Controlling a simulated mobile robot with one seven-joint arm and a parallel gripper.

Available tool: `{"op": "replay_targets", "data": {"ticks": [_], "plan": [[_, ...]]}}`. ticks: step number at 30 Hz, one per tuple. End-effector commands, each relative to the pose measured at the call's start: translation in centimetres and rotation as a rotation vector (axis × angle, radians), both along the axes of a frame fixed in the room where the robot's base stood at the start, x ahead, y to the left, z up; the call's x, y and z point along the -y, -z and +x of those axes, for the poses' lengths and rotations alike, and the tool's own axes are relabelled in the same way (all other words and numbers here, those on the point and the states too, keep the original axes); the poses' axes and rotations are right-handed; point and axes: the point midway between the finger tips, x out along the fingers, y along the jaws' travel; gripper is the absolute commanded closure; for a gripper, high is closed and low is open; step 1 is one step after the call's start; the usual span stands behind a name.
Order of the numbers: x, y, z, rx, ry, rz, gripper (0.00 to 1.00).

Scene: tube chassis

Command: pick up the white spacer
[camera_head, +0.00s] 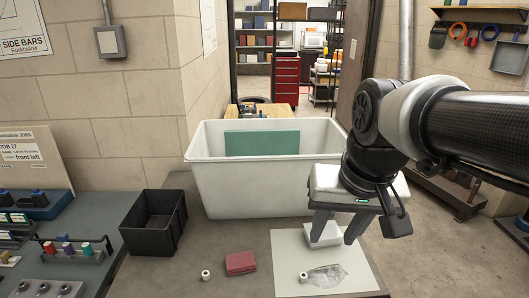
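A small white round piece with a dark hole, a white spacer by its look (206,275), stands on the grey worktop left of a dark red block. A second small white round piece (303,277) is on the white sheet (290,250), at the left end of a clear plastic bag (327,275). My gripper (334,238) points down above the back of the sheet, its two fingers apart. A white block (323,238) shows between and behind the fingers; I cannot tell whether they touch it. Both small pieces are in front of my gripper and to its left.
The dark red block (240,263) lies between the two small pieces. A black open bin (154,222) stands to the left, and a large white tub (212,181) with a green panel (262,143) is behind. The worktop's front left is clear.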

Motion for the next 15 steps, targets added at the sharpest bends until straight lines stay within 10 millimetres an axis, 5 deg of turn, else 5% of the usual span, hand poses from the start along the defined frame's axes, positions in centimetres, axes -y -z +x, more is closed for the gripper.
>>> {"op": "replay_targets", "data": {"ticks": [3,9,15], "plan": [[-0.2,3.1,4.6,-0.116,0.062,0.023,0.62],[-0.4,7.6,10.7,-0.264,0.166,0.018,0.62],[-0.7,10.3,13.5,-0.33,0.217,0.0,0.62]]}}
